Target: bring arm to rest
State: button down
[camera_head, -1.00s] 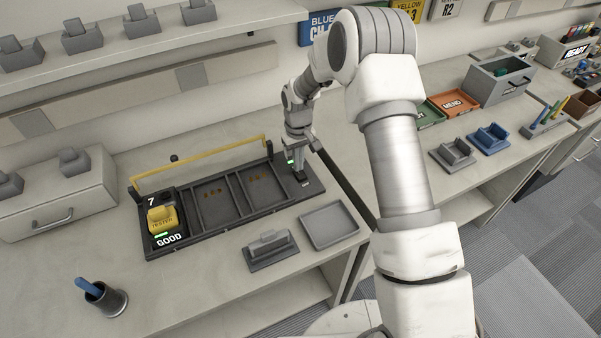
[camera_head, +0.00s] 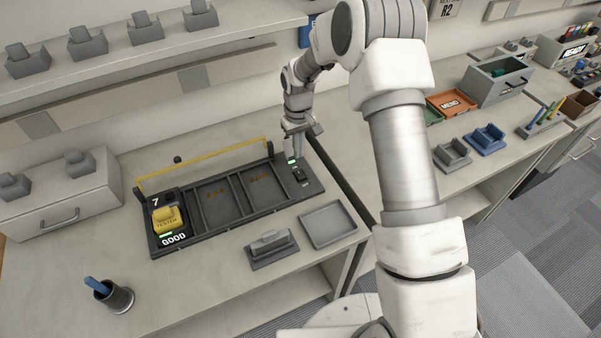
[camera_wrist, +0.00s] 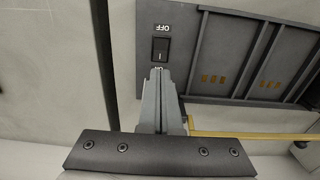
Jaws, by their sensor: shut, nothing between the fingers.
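My arm (camera_head: 403,165) reaches over the bench, bent at the elbow. My gripper (camera_head: 293,150) is shut and empty, above the right end of the dark charging tray (camera_head: 222,243). In the wrist view my gripper (camera_wrist: 160,76) points at a black rocker switch (camera_wrist: 160,50) marked OFF on the tray's end. The switch also shows just below the gripper in the head view (camera_head: 301,175). A small gap seems to lie between fingertips and switch. A green light (camera_head: 292,161) shows near the fingertips. The yellow tester (camera_head: 166,219) sits in the tray's left bay above a GOOD display.
A yellow bar (camera_head: 205,164) runs along the tray's back. A grey cradle (camera_head: 271,245) and a shallow grey tray (camera_head: 328,224) stand in front. A pen cup (camera_head: 115,296) is at front left, and a drawer box (camera_head: 63,198) at left. A shelf (camera_head: 130,60) runs above.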

jog(key=s+d+r+m+t, duration=0.15)
jog(key=s+r, duration=0.25)
jog(key=r, duration=0.4)
jog(key=s+d+r, duration=0.3)
jog(key=r, duration=0.5)
jog(key=s+d+r+m+t, duration=0.1)
jog(key=s+d+r, duration=0.1)
jog(key=s+r, duration=0.35)
jog(key=s+d+r+m+t, duration=0.1)
jog(key=s+r, duration=0.3)
jog(key=s, duration=0.5)
jog(key=s+d+r+m+t, duration=0.1)
jog(key=s+d+r+t, duration=0.1)
jog(key=s, duration=0.7)
notch_tip(320, 180, up, 2)
jog(key=shift+s+d+r, duration=0.25)
jog(key=shift+s+d, duration=0.15)
jog(key=shift+d, duration=0.5)
jog(key=shift+a, duration=0.1)
